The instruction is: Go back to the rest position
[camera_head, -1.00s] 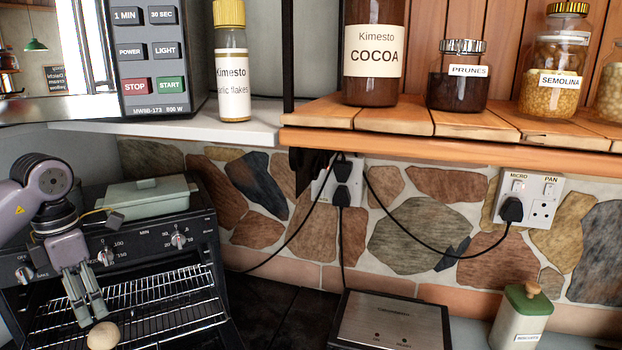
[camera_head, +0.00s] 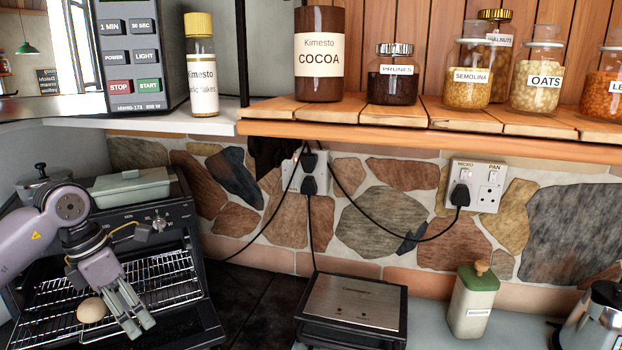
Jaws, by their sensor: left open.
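My left gripper (camera_head: 139,322) comes in from the left and hangs in front of the open toaster oven, fingers pointing down and to the right. It is open and I see nothing between its fingers. A round, pale bun or egg-like item (camera_head: 92,310) lies on the wire rack (camera_head: 50,322) of the oven (camera_head: 187,212), left of the fingers and apart from them. My right gripper is not in view.
A green lidded dish (camera_head: 130,187) sits on the oven. A wooden shelf (camera_head: 400,112) with several jars runs above. A flat metal-topped appliance (camera_head: 352,302), a biscuit canister (camera_head: 472,303) and a metal kettle-like item (camera_head: 597,318) stand right. Cables (camera_head: 311,235) hang from the sockets.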

